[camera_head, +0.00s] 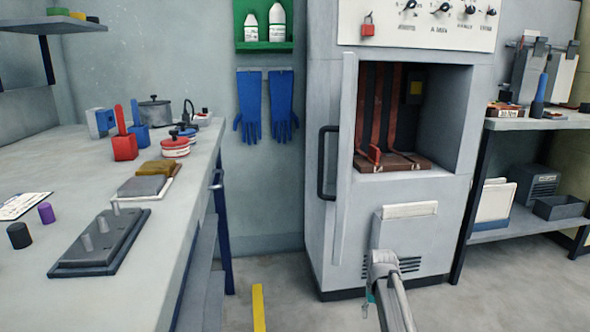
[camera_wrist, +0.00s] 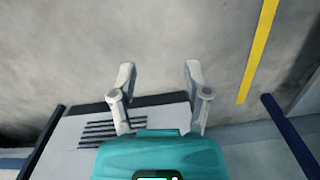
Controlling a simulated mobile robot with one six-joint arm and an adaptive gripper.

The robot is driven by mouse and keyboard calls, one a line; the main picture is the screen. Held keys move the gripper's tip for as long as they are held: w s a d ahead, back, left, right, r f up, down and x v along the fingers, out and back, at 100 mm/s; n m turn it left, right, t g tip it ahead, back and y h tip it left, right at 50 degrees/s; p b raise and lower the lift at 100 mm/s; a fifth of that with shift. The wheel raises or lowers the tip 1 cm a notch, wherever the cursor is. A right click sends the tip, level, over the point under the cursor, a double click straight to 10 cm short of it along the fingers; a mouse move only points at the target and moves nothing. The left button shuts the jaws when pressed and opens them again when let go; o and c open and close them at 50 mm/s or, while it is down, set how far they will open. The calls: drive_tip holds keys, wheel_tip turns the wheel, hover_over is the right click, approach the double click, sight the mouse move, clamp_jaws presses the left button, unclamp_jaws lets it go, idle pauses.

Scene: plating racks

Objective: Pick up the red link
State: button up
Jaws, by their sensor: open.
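A small red piece (camera_head: 374,154), which looks like the red link, sits at the front left of the brown base inside the open grey cabinet. Its exact shape is hard to make out. My gripper (camera_wrist: 160,75) is open and empty in the wrist view, its two fingers spread over the floor and the vented cabinet front. In the head view my arm shows low in front of the cabinet, below and apart from the red piece; the fingers are not clear there. The red piece is not seen in the wrist view.
The cabinet door (camera_head: 346,160) stands open on the left side of the opening. A red padlock (camera_head: 368,30) hangs on the panel above. A workbench (camera_head: 40,165) with tools is at left, a shelf (camera_head: 535,124) at right. A yellow strip (camera_head: 259,307) marks the floor.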

drive_tip(key=s+a+r+p, duration=0.3)
drive_tip(key=s+r+p, duration=0.4)
drive_tip(key=r+p, duration=0.1)
drive_tip(key=s+a+r+p, duration=0.3)
drive_tip(key=s+r+p, duration=0.5)
wheel_tip(320, 180, up, 37)
drive_tip(key=p, duration=3.6)
drive_tip(key=shift+w+a+f+p, duration=0.15)
drive_tip(key=shift+a+f+p, duration=0.1)
drive_tip(key=shift+p, duration=0.1)
wheel_tip(320, 180, up, 17)
drive_tip(key=p, duration=1.7)
